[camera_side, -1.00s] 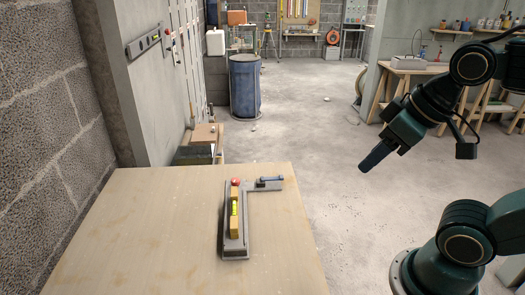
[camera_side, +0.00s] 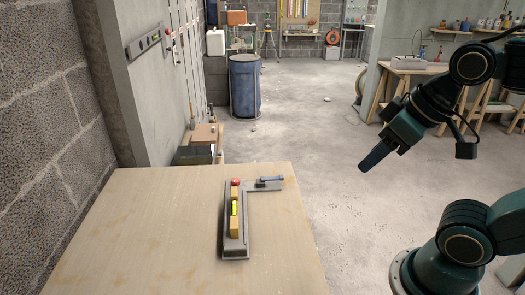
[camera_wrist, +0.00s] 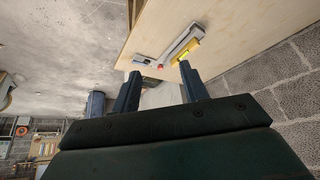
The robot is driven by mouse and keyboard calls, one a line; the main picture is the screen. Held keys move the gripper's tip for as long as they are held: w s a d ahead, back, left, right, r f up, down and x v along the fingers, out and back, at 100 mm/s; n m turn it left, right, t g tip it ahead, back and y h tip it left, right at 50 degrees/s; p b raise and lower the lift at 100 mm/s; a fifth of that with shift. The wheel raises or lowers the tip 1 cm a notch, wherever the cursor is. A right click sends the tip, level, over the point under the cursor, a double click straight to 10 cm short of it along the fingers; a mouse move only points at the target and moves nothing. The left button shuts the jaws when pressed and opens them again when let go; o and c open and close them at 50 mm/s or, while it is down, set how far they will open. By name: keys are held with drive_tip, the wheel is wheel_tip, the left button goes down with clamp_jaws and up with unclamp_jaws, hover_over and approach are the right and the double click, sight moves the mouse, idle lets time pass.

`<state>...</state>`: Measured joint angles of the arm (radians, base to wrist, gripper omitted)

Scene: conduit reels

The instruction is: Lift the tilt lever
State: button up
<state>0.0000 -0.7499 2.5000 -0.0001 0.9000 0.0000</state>
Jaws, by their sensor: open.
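The tilt lever (camera_side: 270,182) is a small blue-grey bar on the short arm of a grey L-shaped base (camera_side: 236,250) on the wooden table. A yellow level with a green vial (camera_side: 235,208) lies along the base, and a red knob (camera_side: 235,182) sits at its far end. My gripper (camera_side: 367,167) is in the air to the right of the table, apart from the lever. In the wrist view, my gripper (camera_wrist: 160,70) has its two fingers spread with nothing between them. The lever (camera_wrist: 142,61) also shows there, beyond the fingers.
The light wooden table (camera_side: 130,235) is bare around the base. A block wall (camera_side: 45,110) borders it on the left. A blue barrel (camera_side: 244,87) and cardboard boxes (camera_side: 205,135) stand beyond it. The floor between table and arm is open.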

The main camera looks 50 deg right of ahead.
drive_tip(key=shift+c, duration=0.7)
drive_tip(key=w+d+f+m+g, duration=0.1)
drive_tip(key=w+d+m+g, duration=0.15)
drive_tip(key=w+m, duration=0.6)
drive_tip(key=w+d+f+m+g, duration=0.1)
drive_tip(key=w+d+m, duration=0.4)
drive_tip(key=w, duration=0.6)
drive_tip(key=w+d+f+m, duration=0.3)
drive_tip(key=w+f+m, duration=0.1)
drive_tip(key=f, duration=0.2)
drive_tip(key=w+d+f+m+g, duration=0.1)
drive_tip(key=w+d+f+m, duration=0.2)
drive_tip(key=w+f+m, duration=0.1)
drive_tip(key=w+d+f+m+g, duration=0.1)
drive_tip(key=w+f+m, duration=0.3)
drive_tip(key=f, duration=0.4)
drive_tip(key=shift+w+d+f+m, duration=0.2)
drive_tip(key=shift+d+m, duration=0.2)
drive_tip(key=shift+d, duration=0.05)
drive_tip(key=shift+w+d+f+m, duration=0.15)
drive_tip(key=shift+w+d+m, duration=0.05)
drive_tip(key=shift+d+m, duration=0.2)
drive_tip(key=shift+f, duration=0.1)
